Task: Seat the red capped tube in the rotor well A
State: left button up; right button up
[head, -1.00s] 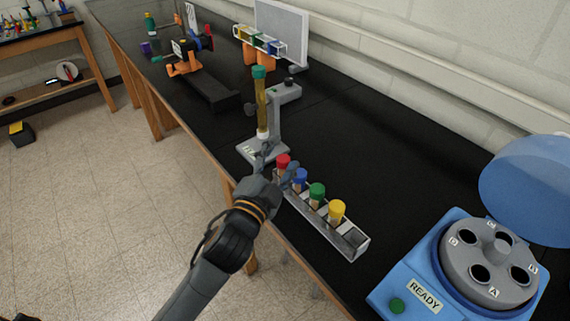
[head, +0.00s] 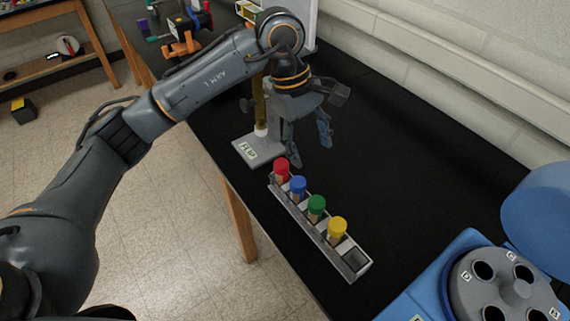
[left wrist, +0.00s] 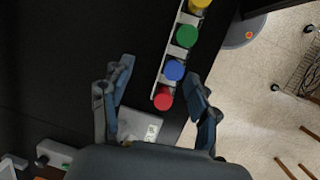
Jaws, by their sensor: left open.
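The red capped tube (head: 281,171) stands upright in the end slot of a narrow rack (head: 319,231). Its red cap (left wrist: 163,99) shows between my left fingers in the left wrist view, seen from above. My left gripper (head: 306,135) is open and empty, pointing down, above and behind that end of the rack, apart from the tube. The rotor (head: 515,285) is at the lower right; its D, C and B labels show. The front-left well (head: 492,314), marked A earlier, is cut by the bottom edge. My right gripper is out of view.
Blue (head: 297,188), green (head: 316,208) and yellow (head: 337,229) capped tubes share the rack; its near-right slot is empty. A grey stand (head: 259,148) is close behind, partly covered by my arm. The blue lid (head: 540,213) is raised.

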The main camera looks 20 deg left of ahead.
aim_at(281, 163)
pick_arm(q)
jog(key=w+a+r+y, duration=0.2)
jog(key=w+a+y, duration=0.1)
jog(key=a, duration=0.4)
jog(key=shift+t, duration=0.3)
jog(key=f+p, duration=0.1)
jog(key=f, duration=0.3)
jog(key=f+p, duration=0.1)
jog(key=f, duration=0.3)
jog(key=shift+s+p, duration=0.2)
jog(key=shift+p, duration=0.1)
jog(key=shift+s+d+f+p, duration=0.1)
jog(key=shift+f+p, duration=0.3)
jog(key=shift+p, duration=0.05)
notch_tip(281, 163, down, 5)
jog(key=shift+d+r+p, duration=0.1)
jog(key=shift+r+p, duration=0.05)
jog(key=shift+p, duration=1)
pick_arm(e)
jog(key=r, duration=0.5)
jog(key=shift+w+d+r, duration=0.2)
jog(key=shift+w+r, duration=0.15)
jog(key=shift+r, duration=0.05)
pick_arm(q)
jog(key=c, duration=1)
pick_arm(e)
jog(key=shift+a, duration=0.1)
